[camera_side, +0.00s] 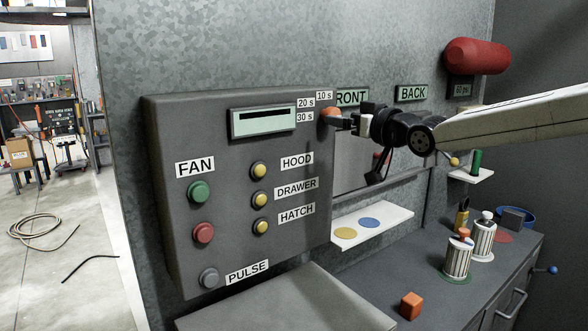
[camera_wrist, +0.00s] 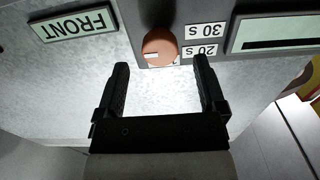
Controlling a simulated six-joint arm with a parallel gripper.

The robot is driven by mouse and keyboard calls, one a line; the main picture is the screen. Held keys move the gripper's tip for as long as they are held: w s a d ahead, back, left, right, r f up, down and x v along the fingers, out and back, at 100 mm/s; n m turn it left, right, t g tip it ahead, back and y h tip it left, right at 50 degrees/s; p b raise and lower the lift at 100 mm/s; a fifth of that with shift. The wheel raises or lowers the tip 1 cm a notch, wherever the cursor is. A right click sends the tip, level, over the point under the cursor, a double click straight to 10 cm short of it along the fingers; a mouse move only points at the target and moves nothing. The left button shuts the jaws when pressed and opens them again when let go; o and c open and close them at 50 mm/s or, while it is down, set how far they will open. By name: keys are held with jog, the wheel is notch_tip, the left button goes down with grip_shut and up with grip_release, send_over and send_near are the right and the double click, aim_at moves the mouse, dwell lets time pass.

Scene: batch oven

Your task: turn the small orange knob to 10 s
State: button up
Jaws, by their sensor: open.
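The small orange knob (camera_side: 330,112) sits at the upper right of the grey control panel, by the labels 10 s (camera_side: 324,96), 20 s (camera_side: 305,102) and 30 s (camera_side: 305,117). My gripper (camera_side: 345,122) is close to the knob from the right. In the wrist view my gripper (camera_wrist: 160,62) is open, its fingers apart on either side of the knob's line, with no visible grip. The 10 s label is not readable there.
A display slot (camera_side: 263,121) lies left of the knob. The FRONT sign (camera_side: 352,97) is right behind my gripper. Green (camera_side: 199,192), red (camera_side: 203,233) and yellow buttons are lower on the panel. A white shelf (camera_side: 372,225) is below; a counter with canisters stands right.

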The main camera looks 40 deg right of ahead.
aim_at(335, 111)
jog(key=shift+w, duration=1.65)
grip_shut()
